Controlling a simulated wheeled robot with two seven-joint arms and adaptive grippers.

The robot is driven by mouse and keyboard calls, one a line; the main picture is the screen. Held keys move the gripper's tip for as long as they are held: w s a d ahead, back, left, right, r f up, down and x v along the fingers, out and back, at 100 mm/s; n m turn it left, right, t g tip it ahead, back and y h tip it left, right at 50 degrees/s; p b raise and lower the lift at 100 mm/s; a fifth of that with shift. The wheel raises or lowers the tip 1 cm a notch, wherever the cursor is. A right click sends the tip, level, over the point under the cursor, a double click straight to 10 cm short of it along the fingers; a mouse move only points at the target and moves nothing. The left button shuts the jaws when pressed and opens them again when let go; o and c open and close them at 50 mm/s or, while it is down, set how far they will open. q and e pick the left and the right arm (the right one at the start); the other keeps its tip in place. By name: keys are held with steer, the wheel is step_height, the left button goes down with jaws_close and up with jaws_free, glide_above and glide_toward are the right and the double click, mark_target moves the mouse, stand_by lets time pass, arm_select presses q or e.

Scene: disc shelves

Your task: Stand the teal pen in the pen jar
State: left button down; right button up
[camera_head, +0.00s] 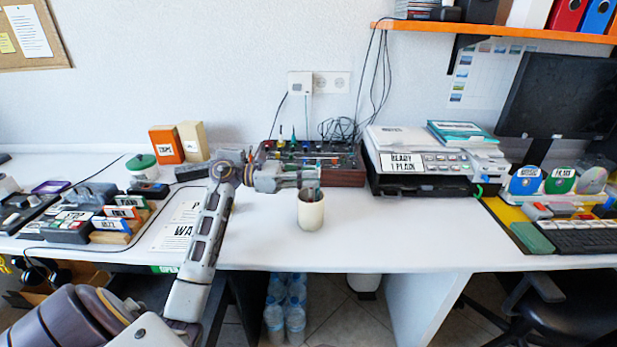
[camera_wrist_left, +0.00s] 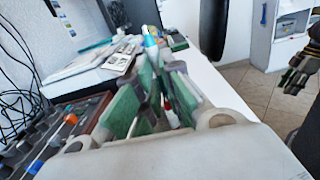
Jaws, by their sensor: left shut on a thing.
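The cream pen jar (camera_head: 311,214) stands upright on the white desk near its front edge. My left gripper (camera_head: 312,181) is directly above the jar's mouth, its fingers close to the rim. In the left wrist view, its green-padded fingers (camera_wrist_left: 153,100) are shut on the teal pen (camera_wrist_left: 150,46), whose teal and white end sticks out beyond them. A red and white piece (camera_wrist_left: 168,112) shows between the pads. The pen's lower end and the jar's inside are hidden, so I cannot tell whether the pen is inside the rim. A dark jointed part, apparently my right gripper (camera_wrist_left: 303,68), shows at the right edge.
Behind the jar is a wooden rack of small items (camera_head: 345,176). A printer-like device (camera_head: 425,185) stands to its right. A paper sheet (camera_head: 180,222) and card holders (camera_head: 125,218) lie to the left. The desk right of the jar is clear.

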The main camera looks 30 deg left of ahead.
arm_select(q)
steer(key=c, duration=1.5)
jaws_free()
steer(key=shift+a, duration=0.1)
steer(key=v, duration=1.2)
steer(key=shift+f, duration=0.1)
